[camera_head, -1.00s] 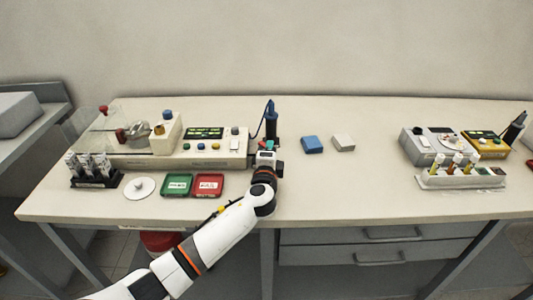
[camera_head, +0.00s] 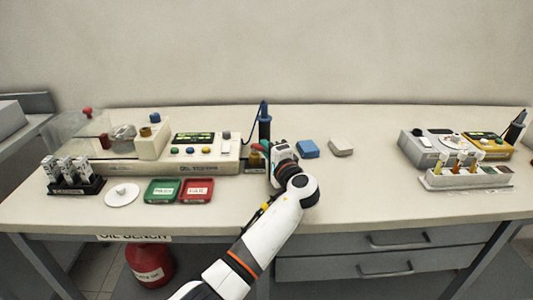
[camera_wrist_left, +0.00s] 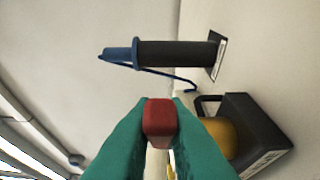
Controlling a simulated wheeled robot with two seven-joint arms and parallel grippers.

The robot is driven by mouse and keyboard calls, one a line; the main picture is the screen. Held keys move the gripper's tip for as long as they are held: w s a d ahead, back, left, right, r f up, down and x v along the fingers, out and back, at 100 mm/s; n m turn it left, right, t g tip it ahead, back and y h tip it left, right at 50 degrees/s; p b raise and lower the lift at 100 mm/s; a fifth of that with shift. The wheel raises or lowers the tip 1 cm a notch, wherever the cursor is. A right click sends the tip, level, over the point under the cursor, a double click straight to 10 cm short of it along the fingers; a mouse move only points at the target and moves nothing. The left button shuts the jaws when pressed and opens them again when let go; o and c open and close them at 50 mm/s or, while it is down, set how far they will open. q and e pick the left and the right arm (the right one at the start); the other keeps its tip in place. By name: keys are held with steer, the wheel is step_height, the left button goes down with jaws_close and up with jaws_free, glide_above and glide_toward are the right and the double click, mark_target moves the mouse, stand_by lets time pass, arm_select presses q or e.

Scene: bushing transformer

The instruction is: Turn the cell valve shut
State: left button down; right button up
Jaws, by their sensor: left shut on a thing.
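My left gripper (camera_head: 262,150) is at the right end of the long oil tester (camera_head: 195,150), beside the dark upright probe (camera_head: 265,125). In the left wrist view its teal fingertips are shut on a small red block-like piece (camera_wrist_left: 160,118). Whether this piece is the cell valve's handle I cannot tell; its lower part is hidden between the fingers. A yellow rounded part (camera_wrist_left: 222,137) and a black box (camera_wrist_left: 254,130) are close on the right of the fingers. A clear cell with a red knob (camera_head: 87,112) is at the tester's left end. My right gripper is not in view.
A green tray (camera_head: 163,191), a red tray (camera_head: 197,190), a white disc (camera_head: 122,194) and a vial rack (camera_head: 75,184) stand in front of the tester. A blue block (camera_head: 307,149) and a pale block (camera_head: 341,147) lie right of my gripper. The bench middle-right is clear.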

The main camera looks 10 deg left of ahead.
arm_select(q)
steer(key=shift+f, duration=0.15)
steer(key=c, duration=1.7)
jaws_free()
steer(key=b+v, duration=0.1)
steer(key=v, duration=1.1)
